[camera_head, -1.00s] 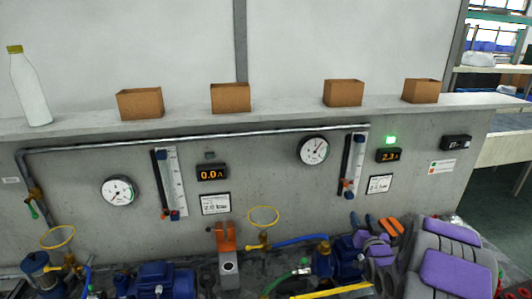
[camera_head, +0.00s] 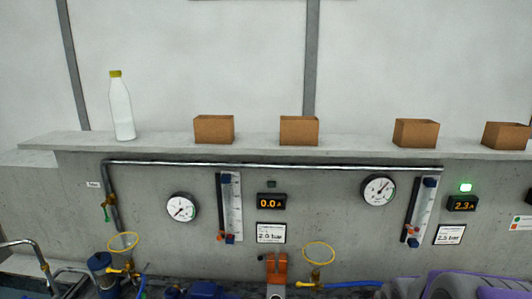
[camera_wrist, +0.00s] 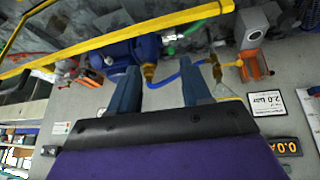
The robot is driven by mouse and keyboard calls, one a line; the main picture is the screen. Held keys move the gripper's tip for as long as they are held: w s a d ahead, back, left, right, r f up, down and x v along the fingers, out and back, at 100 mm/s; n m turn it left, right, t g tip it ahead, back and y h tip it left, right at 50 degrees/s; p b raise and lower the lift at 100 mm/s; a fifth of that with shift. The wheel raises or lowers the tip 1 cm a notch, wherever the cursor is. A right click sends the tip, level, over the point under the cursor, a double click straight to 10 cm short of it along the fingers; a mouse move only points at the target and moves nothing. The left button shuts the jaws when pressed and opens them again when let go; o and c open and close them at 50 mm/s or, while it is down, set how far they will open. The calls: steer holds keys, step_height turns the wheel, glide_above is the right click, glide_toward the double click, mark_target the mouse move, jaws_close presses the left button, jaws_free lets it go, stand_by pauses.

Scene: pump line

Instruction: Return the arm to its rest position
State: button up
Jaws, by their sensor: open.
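My arm, purple and grey, shows only at the bottom right edge of the head view, and its gripper cannot be made out there. In the wrist view my gripper (camera_wrist: 160,88) has its two blue-grey fingers spread apart with nothing held between them. Behind the fingers are a blue pump (camera_wrist: 148,47) and a blue hose (camera_wrist: 185,72), at a distance I cannot tell. The wrist picture is upside down, with the wall label (camera_wrist: 266,103) inverted.
A concrete wall carries a pipe (camera_head: 270,164), gauges (camera_head: 181,207), flow tubes and displays. Its ledge holds a bottle (camera_head: 121,108) and several brown boxes (camera_head: 299,131). A yellow bar (camera_wrist: 120,35) crosses the wrist view.

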steer(key=s+a+r+n+g+y, duration=0.1)
steer(key=s+a, duration=0.5)
steer(key=s, duration=0.6)
steer(key=s+a+r+n+g+y, duration=0.1)
steer(key=s+a+g, duration=0.4)
steer(key=s, duration=0.8)
steer(key=shift+a+r+g, duration=0.4)
steer(key=shift+a+r, duration=0.25)
steer(key=shift+r, duration=0.25)
